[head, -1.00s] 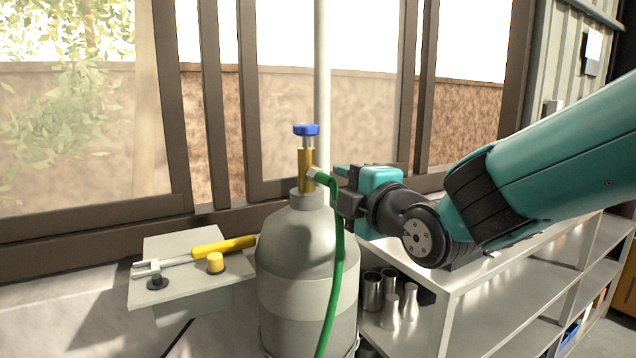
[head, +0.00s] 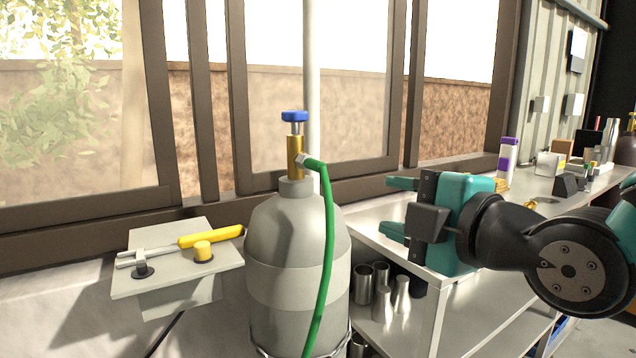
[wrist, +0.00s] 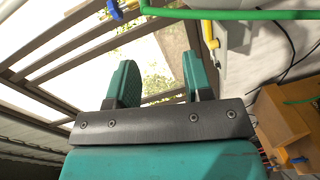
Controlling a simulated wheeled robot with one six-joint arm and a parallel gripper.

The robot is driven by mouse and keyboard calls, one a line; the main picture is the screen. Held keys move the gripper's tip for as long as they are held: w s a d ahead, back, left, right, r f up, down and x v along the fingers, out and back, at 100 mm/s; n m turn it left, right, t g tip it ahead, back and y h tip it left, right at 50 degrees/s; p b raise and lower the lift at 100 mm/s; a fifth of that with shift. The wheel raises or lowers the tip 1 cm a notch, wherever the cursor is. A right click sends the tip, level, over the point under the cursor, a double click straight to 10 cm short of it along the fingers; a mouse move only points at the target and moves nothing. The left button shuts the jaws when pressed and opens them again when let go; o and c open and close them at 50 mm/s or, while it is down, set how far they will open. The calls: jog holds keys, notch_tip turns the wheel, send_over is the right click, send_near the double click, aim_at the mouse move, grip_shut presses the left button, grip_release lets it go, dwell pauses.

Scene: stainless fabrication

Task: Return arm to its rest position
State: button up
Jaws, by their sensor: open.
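My gripper (head: 398,208) is open and empty in the head view, to the right of the gas cylinder and apart from it, with its fingers pointing left. In the wrist view its two fingers (wrist: 158,82) stand wide apart with nothing between them. The grey gas cylinder (head: 290,240) stands upright with a brass valve (head: 295,158) and a blue knob (head: 294,116) on top. A green hose (head: 328,235) is joined to the valve and hangs down the cylinder's front. It also crosses the top of the wrist view (wrist: 235,14).
A metal shelf bench (head: 385,228) lies behind and below my gripper, with metal vessels (head: 382,300) beneath. Bottles and small items stand at its far right end.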

jog(key=s+d+f+m+g+h+p, duration=0.2)
jog(key=s+d+f+m+g, duration=0.1)
jog(key=s+m+g, duration=0.4)
jog(key=s+d+f+m+g+h+p, duration=0.2)
jog(key=s+d+f+m+g+h, duration=0.1)
jog(key=s+f+m+g, duration=0.3)
jog(key=s+d+m+g, duration=0.1)
jog(key=s+m, duration=0.1)
jog(key=s, duration=0.1)
jog(key=shift+s+m+h, duration=0.3)
jog(key=shift+s+m, duration=0.1)
